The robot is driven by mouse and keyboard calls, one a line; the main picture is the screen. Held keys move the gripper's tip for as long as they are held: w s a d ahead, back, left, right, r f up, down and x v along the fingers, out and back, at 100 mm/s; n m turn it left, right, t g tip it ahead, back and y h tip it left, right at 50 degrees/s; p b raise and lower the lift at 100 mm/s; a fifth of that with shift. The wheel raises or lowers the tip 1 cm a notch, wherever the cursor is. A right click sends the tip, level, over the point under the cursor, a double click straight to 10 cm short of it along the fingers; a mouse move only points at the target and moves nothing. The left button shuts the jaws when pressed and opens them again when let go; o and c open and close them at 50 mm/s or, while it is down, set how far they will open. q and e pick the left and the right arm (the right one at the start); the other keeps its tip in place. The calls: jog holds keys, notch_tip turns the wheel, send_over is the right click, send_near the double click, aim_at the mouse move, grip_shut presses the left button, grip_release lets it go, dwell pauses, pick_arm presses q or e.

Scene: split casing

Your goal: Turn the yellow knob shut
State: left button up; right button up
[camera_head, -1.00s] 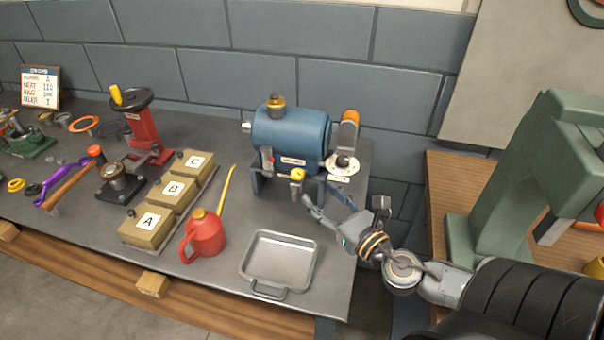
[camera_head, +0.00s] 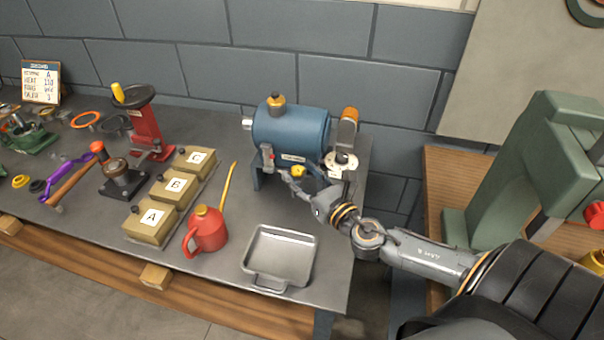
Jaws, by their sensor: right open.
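The yellow knob (camera_head: 298,171) sits low on the front of a blue cylindrical tank (camera_head: 291,132) at the back of the bench. My right gripper (camera_head: 284,177) is open, with its fingers just at the knob and partly in front of it. I cannot tell whether the fingers touch the knob. My right arm comes in from the lower right. My left gripper is not in view.
A grey metal tray (camera_head: 279,256) and a red oil can (camera_head: 207,229) stand on the bench in front of the tank. Boxes marked A (camera_head: 151,222), B (camera_head: 172,188) and C (camera_head: 195,160) are to the left. A green machine frame (camera_head: 500,170) stands at right.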

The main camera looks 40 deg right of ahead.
grip_shut()
jog(key=shift+a+r+m+h+p, duration=0.1)
jog(key=shift+r+m+h+p, duration=0.05)
jog(key=shift+m+h+p, duration=0.4)
jog(key=h+p, duration=0.1)
jog(key=m+h+p, duration=0.1)
jog(key=h, duration=0.1)
jog(key=shift+a+r+m+p, duration=0.1)
jog(key=shift+a+m+p, duration=0.1)
jog(key=shift+m+p, duration=0.1)
jog(key=m+g+h+p, duration=0.1)
jog(key=m+h, duration=0.1)
jog(key=h, duration=0.1)
jog(key=shift+w+a, duration=0.1)
jog(key=shift+a, duration=0.05)
jog(key=shift+w+a+f+m+g+h+p, duration=0.1)
jog(key=shift+m+g+h+p, duration=0.1)
jog(key=shift+m+g+h, duration=0.65)
jog(key=shift+a+f+m+g+h+p, duration=0.15)
jog(key=shift+m+g+h, duration=0.3)
jog(key=shift+h, duration=0.65)
jog(key=shift+d+m, duration=0.15)
jog(key=shift+m, duration=0.1)
